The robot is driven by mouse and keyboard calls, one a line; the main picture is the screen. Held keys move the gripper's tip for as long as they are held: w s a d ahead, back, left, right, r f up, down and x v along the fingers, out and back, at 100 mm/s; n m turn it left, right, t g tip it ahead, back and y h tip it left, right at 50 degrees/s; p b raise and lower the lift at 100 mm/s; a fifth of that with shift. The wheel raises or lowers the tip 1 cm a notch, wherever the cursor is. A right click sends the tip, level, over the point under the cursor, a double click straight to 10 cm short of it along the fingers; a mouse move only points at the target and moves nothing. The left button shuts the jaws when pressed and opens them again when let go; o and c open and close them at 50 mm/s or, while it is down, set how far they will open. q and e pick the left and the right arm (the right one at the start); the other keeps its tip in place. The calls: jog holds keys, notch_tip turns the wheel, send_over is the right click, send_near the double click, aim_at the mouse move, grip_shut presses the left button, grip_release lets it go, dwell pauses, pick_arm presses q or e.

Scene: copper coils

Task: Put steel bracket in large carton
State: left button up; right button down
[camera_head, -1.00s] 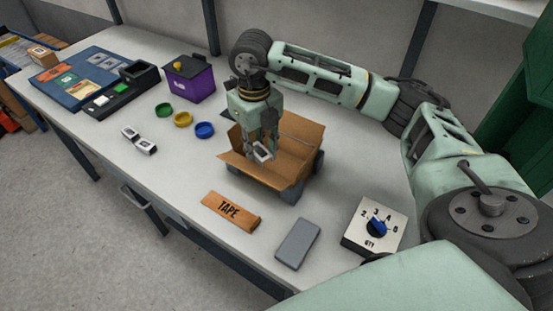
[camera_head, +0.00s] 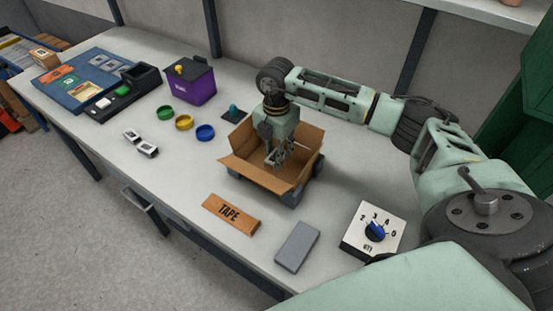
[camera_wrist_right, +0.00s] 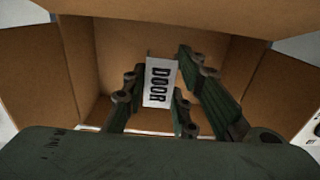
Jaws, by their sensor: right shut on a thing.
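The large carton (camera_head: 238,167) is an open brown cardboard box with its flaps spread, on the workbench. My right gripper (camera_head: 277,157) points down into its opening. In the right wrist view the right gripper (camera_wrist_right: 157,84) is shut on a pale piece labelled DOOR (camera_wrist_right: 158,82), which I take to be the steel bracket. The carton's inside walls (camera_wrist_right: 200,45) surround it in that view. In the head view the fingers mostly hide the held piece. Whether it touches the carton floor I cannot tell. My left gripper is not in view.
Two small grey-white pieces (camera_head: 147,150) lie left of the carton. Green, yellow and blue rings (camera_head: 205,132) and a purple box (camera_head: 189,83) stand behind. A TAPE block (camera_head: 231,213), a grey slab (camera_head: 297,246) and a QTY dial box (camera_head: 373,231) lie in front.

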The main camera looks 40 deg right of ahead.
notch_tip(320, 180, down, 3)
jog(key=shift+s+a+f+p, duration=0.1)
jog(key=shift+p, duration=0.3)
jog(key=shift+f, duration=0.25)
jog(key=shift+f, duration=0.1)
jog(key=shift+f, duration=0.15)
jog(key=c, duration=1.4)
grip_release()
